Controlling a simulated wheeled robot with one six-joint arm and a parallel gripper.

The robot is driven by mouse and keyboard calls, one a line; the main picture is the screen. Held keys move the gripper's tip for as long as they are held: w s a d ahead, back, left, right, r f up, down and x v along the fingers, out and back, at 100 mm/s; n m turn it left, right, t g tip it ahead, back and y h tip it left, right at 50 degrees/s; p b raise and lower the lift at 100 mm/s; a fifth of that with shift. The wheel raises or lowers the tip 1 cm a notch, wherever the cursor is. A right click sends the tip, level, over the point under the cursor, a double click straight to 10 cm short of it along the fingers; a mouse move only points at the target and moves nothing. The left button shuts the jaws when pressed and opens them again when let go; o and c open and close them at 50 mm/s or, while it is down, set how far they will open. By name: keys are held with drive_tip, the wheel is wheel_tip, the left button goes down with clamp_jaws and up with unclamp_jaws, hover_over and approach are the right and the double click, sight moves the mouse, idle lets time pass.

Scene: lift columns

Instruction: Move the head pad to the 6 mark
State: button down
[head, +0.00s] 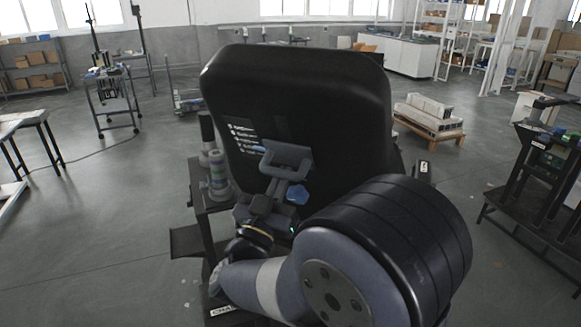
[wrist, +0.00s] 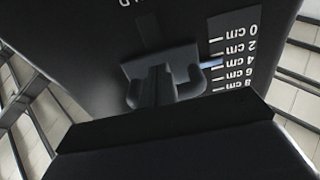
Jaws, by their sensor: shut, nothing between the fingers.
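A grey bracket-like head pad (head: 287,153) sits on the front of a large black backrest panel (head: 330,85). In the wrist view the head pad (wrist: 190,57) has a blue pointer (wrist: 211,63) on its right side. The pointer is at about the 4 cm mark of the white scale (wrist: 236,60), which reads upside down there. My gripper (head: 270,186) is just below the head pad in the head view. In the wrist view my gripper (wrist: 157,78) is shut, in front of the pad and hiding its middle. Whether they touch is unclear.
A black stand (head: 212,235) with grey cylinders (head: 217,172) is left of the panel. A pallet of pale blocks (head: 430,115) is behind at right, and a dark workbench (head: 540,180) stands at the right edge. The floor at left is open.

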drive_tip(key=shift+s+a+r+p, duration=0.2)
drive_tip(key=shift+s+r+p, duration=0.15)
drive_tip(key=shift+r, duration=0.35)
drive_tip(key=shift+s+a+r+p, duration=0.15)
drive_tip(key=shift+s+r+p, duration=0.15)
drive_tip(key=shift+r, duration=0.4)
idle(0.5)
drive_tip(key=shift+f, duration=0.15)
drive_tip(key=shift+w+d+f+b, duration=0.2)
drive_tip(key=shift+w+f+b, duration=0.15)
drive_tip(key=shift+f+b, duration=0.4)
drive_tip(key=shift+r, duration=0.1)
drive_tip(key=b+v, duration=0.5)
drive_tip(key=v, duration=0.4)
idle(0.6)
idle(0.6)
